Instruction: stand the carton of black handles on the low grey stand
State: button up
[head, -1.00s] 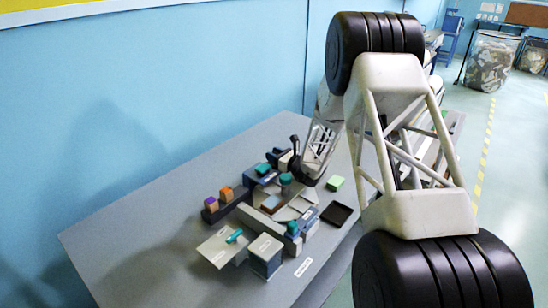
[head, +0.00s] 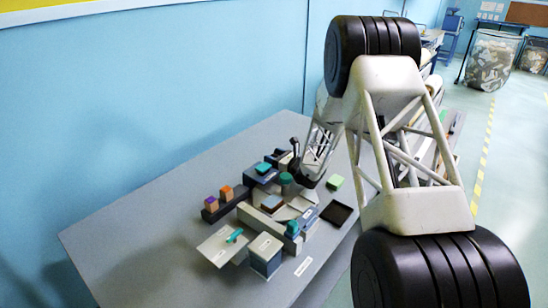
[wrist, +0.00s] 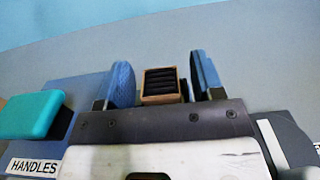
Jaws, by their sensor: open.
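The carton of black handles (wrist: 160,85) is a small brown open box with dark ribbed contents, standing upright in the wrist view. My gripper (wrist: 164,79) is open, with one blue finger on each side of the carton and a visible gap to each. I cannot tell how deep the carton sits between the fingers. In the head view my gripper is mostly hidden behind my forearm and the table clutter, and I cannot pick out the carton there. I cannot tell for sure which grey piece is the low stand.
A teal block (wrist: 30,115) rests on a blue surface by a HANDLES label (wrist: 33,166). The table's left side is clear.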

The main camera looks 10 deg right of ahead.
jog(key=v, duration=0.7)
jog(key=shift+s+d, duration=0.25)
jog(key=shift+d, duration=0.05)
notch_tip(320, 180, up, 8)
jog(key=shift+a, duration=0.1)
dwell(0.6)
